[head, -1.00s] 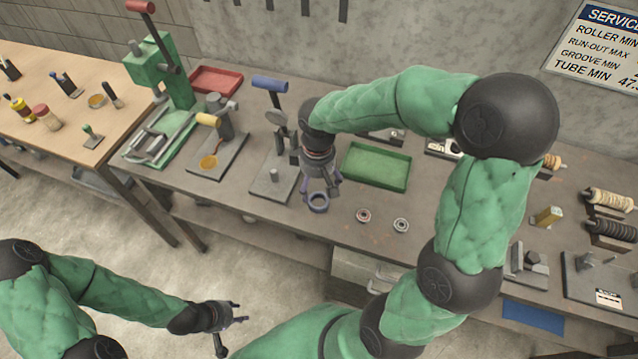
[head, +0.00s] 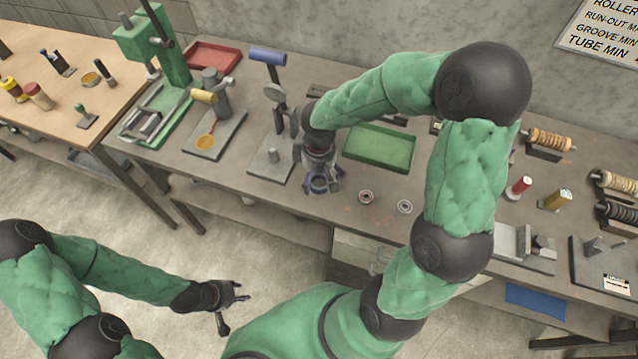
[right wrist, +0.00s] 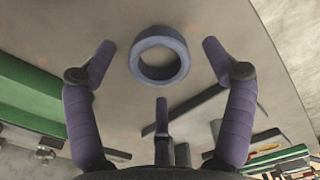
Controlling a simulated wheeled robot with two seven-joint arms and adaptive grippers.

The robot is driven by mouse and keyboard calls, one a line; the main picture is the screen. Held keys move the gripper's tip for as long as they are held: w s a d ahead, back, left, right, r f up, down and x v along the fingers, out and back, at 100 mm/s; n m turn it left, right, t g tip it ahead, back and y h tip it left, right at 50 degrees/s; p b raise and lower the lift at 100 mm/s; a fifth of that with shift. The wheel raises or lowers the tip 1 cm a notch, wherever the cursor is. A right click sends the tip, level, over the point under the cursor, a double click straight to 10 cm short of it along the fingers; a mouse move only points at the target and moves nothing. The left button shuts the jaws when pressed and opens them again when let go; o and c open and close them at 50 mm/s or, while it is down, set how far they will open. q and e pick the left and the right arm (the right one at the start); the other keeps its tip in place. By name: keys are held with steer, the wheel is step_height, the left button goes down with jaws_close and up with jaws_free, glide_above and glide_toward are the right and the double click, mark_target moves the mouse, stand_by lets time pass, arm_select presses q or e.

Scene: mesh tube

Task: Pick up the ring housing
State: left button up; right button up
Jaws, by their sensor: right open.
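The ring housing (head: 319,187) is a short blue-grey ring lying flat near the front edge of the grey workbench. In the right wrist view the ring housing (right wrist: 139,58) sits between the two side fingertips, with gaps on both sides. My right gripper (head: 321,178) is directly over it, fingers pointing down and spread around it. In the right wrist view the right gripper (right wrist: 158,55) is open and empty, its third finger below the ring in the picture. My left gripper (head: 233,308) hangs away from the bench over the floor, fingers spread, empty.
Two small bearings (head: 366,197) lie right of the ring housing. A green tray (head: 379,165) is behind them. A press with a blue handle (head: 268,57) stands close on the left. The bench front edge is near the ring.

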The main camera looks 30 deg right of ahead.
steer(key=shift+f, duration=0.8)
steer(key=c, duration=1.5)
steer(key=shift+r, duration=0.15)
